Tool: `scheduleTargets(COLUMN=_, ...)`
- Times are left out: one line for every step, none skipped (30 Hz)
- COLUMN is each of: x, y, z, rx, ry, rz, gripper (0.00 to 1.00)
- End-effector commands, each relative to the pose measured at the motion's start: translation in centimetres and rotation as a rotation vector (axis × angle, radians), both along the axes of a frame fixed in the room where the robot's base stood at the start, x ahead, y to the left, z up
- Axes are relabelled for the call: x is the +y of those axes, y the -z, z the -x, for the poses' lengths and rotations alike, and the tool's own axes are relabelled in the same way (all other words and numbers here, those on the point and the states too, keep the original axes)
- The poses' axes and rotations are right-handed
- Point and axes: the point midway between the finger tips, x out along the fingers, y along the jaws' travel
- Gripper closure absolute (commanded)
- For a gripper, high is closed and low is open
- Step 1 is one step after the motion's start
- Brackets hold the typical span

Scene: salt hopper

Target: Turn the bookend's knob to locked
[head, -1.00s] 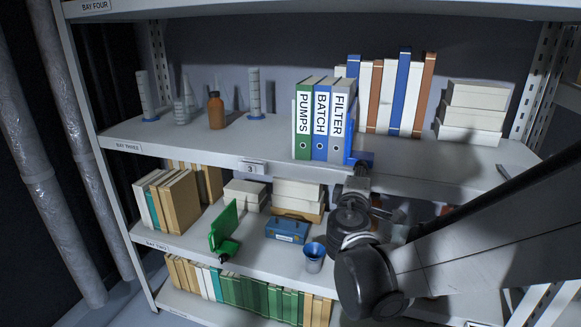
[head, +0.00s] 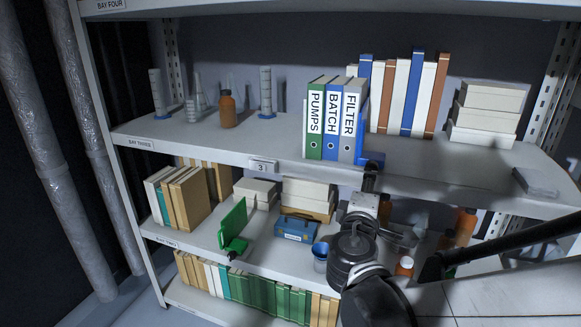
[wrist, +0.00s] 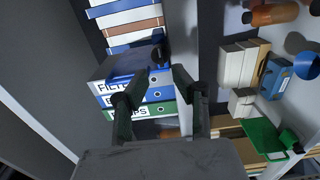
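The blue bookend (head: 374,157) stands on the Bay Three shelf, against the right side of the FILTER binder. In the wrist view the bookend (wrist: 132,66) lies above the binders, with its dark knob (wrist: 159,47) at the shelf's front edge. I cannot read the knob's setting. My gripper (wrist: 162,75) is open and empty, its two fingers spread just short of the knob and apart from it. In the head view my gripper (head: 369,186) is below and in front of the bookend, partly hidden by my wrist.
A green bookend (head: 233,224) stands on the shelf below, near a blue case (head: 296,229) and a blue cup (head: 320,257). PUMPS, BATCH and FILTER binders (head: 331,120) stand left of the blue bookend. Orange bottles (head: 464,226) stand lower right. The shelf right of the bookend is mostly clear.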

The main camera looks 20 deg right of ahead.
Motion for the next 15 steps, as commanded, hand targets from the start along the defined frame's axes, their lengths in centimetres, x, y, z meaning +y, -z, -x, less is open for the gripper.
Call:
scheduleTargets(x=0.6, y=0.0, z=0.8, rx=0.000, ry=-0.004, rz=0.000, gripper=0.75)
scheduleTargets(x=1.0, y=0.0, z=1.2, rx=0.000, ry=-0.004, rz=0.000, gripper=0.75)
scheduleTargets(x=1.3, y=0.0, z=1.7, rx=0.000, ry=-0.004, rz=0.000, gripper=0.75)
scheduleTargets(x=1.6, y=0.0, z=2.0, rx=0.000, ry=-0.004, rz=0.000, gripper=0.75)
scheduleTargets(x=1.8, y=0.0, z=2.4, rx=0.000, ry=-0.004, rz=0.000, gripper=0.75)
scheduleTargets(x=2.1, y=0.0, z=2.8, rx=0.000, ry=-0.003, rz=0.000, gripper=0.75)
scheduleTargets(x=2.3, y=0.0, z=3.0, rx=0.000, ry=-0.004, rz=0.000, gripper=0.75)
scheduleTargets(x=2.5, y=0.0, z=3.3, rx=0.000, ry=-0.003, rz=0.000, gripper=0.75)
scheduleTargets(x=2.6, y=0.0, z=3.6, rx=0.000, ry=-0.002, rz=0.000, gripper=0.75)
scheduleTargets(x=2.8, y=0.0, z=3.8, rx=0.000, ry=-0.002, rz=0.000, gripper=0.75)
scheduleTargets(x=2.9, y=0.0, z=3.9, rx=0.000, ry=-0.003, rz=0.000, gripper=0.75)
scheduleTargets(x=3.0, y=0.0, z=4.1, rx=0.000, ry=-0.002, rz=0.000, gripper=0.75)
scheduleTargets(x=3.1, y=0.0, z=4.3, rx=0.000, ry=-0.002, rz=0.000, gripper=0.75)
scheduleTargets(x=3.1, y=0.0, z=4.4, rx=0.000, ry=-0.001, rz=0.000, gripper=0.75)
scheduleTargets(x=3.1, y=0.0, z=4.4, rx=0.000, ry=0.000, rz=0.000, gripper=0.75)
